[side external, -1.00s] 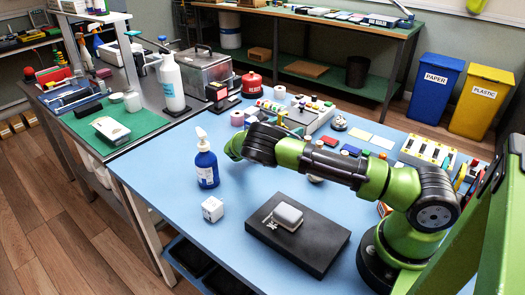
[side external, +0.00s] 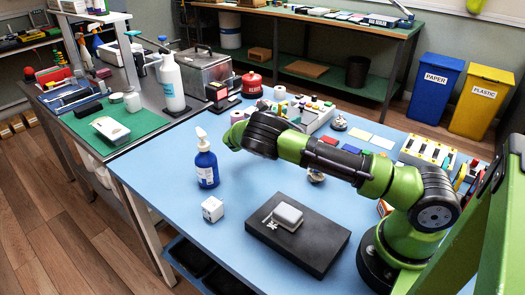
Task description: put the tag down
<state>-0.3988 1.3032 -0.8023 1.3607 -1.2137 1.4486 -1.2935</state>
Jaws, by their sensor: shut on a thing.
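My arm's green and black links reach across the blue table (side external: 150,180) and bend at the far left. My gripper and its fingertips are hidden behind these links. I cannot make out a tag in its grasp. A light grey rounded object (side external: 289,215) lies on a dark flat block (side external: 318,246) at the front of the table. A small pale piece (side external: 270,223) lies beside it on the block; I cannot tell what it is.
A blue pump bottle (side external: 207,168) and a small white box (side external: 212,209) stand left of the block. The front left of the table is clear.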

